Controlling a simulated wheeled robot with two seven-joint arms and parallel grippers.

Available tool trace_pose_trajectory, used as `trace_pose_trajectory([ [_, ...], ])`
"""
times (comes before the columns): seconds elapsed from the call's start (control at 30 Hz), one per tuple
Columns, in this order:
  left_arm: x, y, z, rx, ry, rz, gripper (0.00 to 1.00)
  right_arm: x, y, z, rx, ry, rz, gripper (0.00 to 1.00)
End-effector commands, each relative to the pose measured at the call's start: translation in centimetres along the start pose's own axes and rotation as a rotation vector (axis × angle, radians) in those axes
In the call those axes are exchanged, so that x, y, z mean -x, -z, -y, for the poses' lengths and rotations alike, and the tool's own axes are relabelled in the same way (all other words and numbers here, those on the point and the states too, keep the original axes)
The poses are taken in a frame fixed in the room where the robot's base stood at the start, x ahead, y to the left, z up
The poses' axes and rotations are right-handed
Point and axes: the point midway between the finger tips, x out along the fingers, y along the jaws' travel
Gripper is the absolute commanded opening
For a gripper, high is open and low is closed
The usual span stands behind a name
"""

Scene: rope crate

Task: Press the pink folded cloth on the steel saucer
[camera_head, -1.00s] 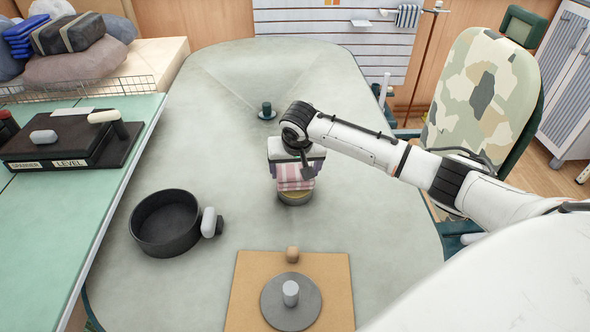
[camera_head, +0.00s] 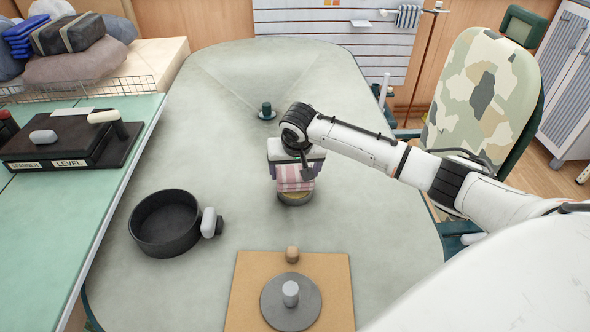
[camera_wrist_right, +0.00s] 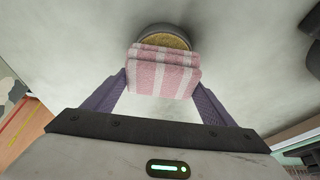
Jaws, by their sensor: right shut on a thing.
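The pink folded cloth (camera_head: 294,178), with pink and white stripes, is between the fingers of my right gripper (camera_head: 296,172), which is shut on it. In the right wrist view the cloth (camera_wrist_right: 163,76) stands out between the two purple-grey fingers. A small round dish (camera_head: 295,200) with a grey rim and a tan inside, apparently the steel saucer, is right below the cloth. In the right wrist view the cloth covers the near part of this dish (camera_wrist_right: 166,32). I cannot tell whether cloth and dish touch. My left gripper is not in view.
A black round pan (camera_head: 165,223) stands left of the dish. A small green object (camera_head: 267,108) stands behind. The tabletop between is clear.

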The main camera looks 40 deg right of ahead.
Motion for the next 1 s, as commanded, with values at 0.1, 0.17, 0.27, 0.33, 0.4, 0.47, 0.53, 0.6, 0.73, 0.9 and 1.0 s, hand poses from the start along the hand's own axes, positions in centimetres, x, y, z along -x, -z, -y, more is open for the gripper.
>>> trace_pose_trajectory([
  [0.1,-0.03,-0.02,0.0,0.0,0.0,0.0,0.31,-0.15,-0.06,0.02,0.0,0.001,0.0,0.6],
  [0.17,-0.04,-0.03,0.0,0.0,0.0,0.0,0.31,-0.22,-0.09,0.02,0.0,0.001,0.0,0.6],
  [0.27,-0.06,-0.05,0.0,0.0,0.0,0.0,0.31,-0.33,-0.13,0.03,0.0,0.001,0.0,0.6],
  [0.33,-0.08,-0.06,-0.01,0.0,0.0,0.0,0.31,-0.41,-0.16,0.03,0.0,0.001,0.0,0.6],
  [0.4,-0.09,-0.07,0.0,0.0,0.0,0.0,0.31,-0.49,-0.19,0.03,0.0,0.001,0.0,0.6],
  [0.47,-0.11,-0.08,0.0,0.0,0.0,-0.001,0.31,-0.56,-0.22,0.02,0.0,0.001,0.0,0.6],
  [0.53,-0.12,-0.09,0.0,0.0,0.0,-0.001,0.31,-0.64,-0.25,0.02,0.0,0.001,0.0,0.6],
  [0.6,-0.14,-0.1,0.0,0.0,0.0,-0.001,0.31,-0.71,-0.28,0.02,0.0,0.001,0.0,0.6],
  [0.73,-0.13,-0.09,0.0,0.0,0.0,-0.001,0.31,-0.69,-0.26,0.01,0.0,0.0,-0.001,0.6],
  [0.9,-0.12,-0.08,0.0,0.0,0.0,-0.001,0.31,-0.69,-0.26,0.0,0.0,0.0,0.0,0.6],
  [1.0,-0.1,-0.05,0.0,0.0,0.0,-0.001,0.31,-0.68,-0.26,0.0,0.0,0.0,0.0,0.6],
])
